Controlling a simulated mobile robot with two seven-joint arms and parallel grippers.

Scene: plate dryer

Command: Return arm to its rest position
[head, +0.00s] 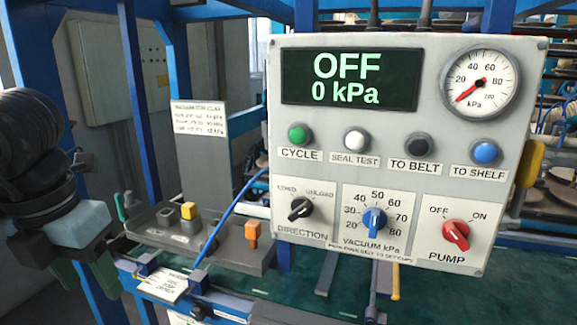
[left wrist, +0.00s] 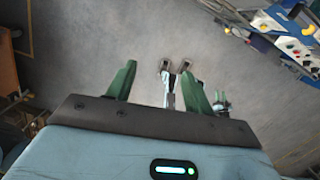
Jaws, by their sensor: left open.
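My left gripper (head: 86,278) is at the lower left of the head view, with its green fingers pointing down. It is left of the control panel (head: 290,150) and apart from it. In the left wrist view, the two green fingers (left wrist: 160,72) are spread with nothing held between them, above grey floor (left wrist: 90,40). The panel's display (head: 350,78) reads OFF and 0 kPa. The gauge needle is at the low end. The red pump knob (head: 456,235), blue vacuum knob (head: 375,222) and black direction knob (head: 300,208) are uncovered. My right gripper is not seen.
A blue hose (head: 230,215) curves beside the panel. A blue-framed station (left wrist: 285,30) is at the wrist view's upper right.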

